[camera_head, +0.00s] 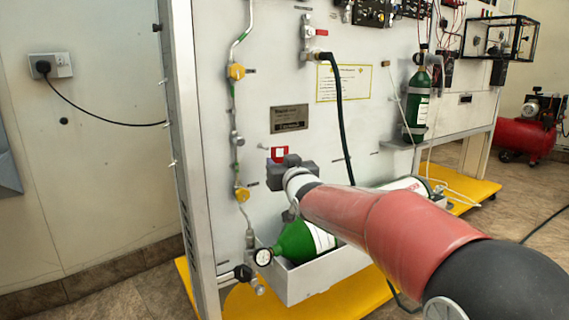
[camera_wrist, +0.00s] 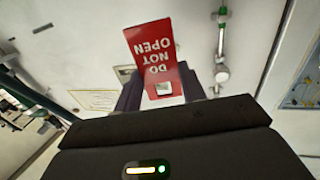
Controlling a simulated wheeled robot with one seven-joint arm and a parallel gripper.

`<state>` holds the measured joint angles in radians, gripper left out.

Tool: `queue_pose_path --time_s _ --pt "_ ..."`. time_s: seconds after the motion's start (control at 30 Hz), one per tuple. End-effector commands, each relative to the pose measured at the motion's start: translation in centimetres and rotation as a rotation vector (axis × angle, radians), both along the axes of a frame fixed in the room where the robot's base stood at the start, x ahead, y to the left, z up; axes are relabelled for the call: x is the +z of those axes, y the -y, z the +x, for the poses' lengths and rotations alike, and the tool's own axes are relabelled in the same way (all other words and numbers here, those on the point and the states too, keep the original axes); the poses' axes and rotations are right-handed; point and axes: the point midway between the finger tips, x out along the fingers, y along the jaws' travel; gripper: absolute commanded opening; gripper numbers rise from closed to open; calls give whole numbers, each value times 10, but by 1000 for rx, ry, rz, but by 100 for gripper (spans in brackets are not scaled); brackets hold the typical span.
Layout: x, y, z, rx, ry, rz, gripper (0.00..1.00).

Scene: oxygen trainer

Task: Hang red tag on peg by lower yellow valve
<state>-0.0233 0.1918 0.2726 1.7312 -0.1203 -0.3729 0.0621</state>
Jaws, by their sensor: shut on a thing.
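The red tag (camera_head: 279,154) is held upright at the tip of my gripper (camera_head: 282,163), in front of the white panel. In the wrist view the tag (camera_wrist: 153,48) reads "DO NOT OPEN" upside down, with a square hole near its gripper end. My gripper (camera_wrist: 160,76) is shut on it, one dark finger on each side. The lower yellow valve (camera_head: 242,194) is on the pipe to the left of and below the gripper. A small peg-like piece (camera_head: 262,147) shows left of the tag; I cannot tell surely that it is the peg.
An upper yellow valve (camera_head: 236,72) is higher on the same pipe. A metal nameplate (camera_head: 289,118) is above the tag. A green cylinder (camera_head: 295,242) lies in a tray below my arm, with a gauge (camera_head: 263,257) beside it. A black hose (camera_head: 340,120) hangs to the right.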

Motion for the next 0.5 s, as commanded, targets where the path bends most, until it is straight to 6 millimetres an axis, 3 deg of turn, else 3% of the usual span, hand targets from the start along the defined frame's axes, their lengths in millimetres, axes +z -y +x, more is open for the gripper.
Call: queue_pose_path --time_s 0.5 --pt "-1 -18 26 1 -2 2 16"
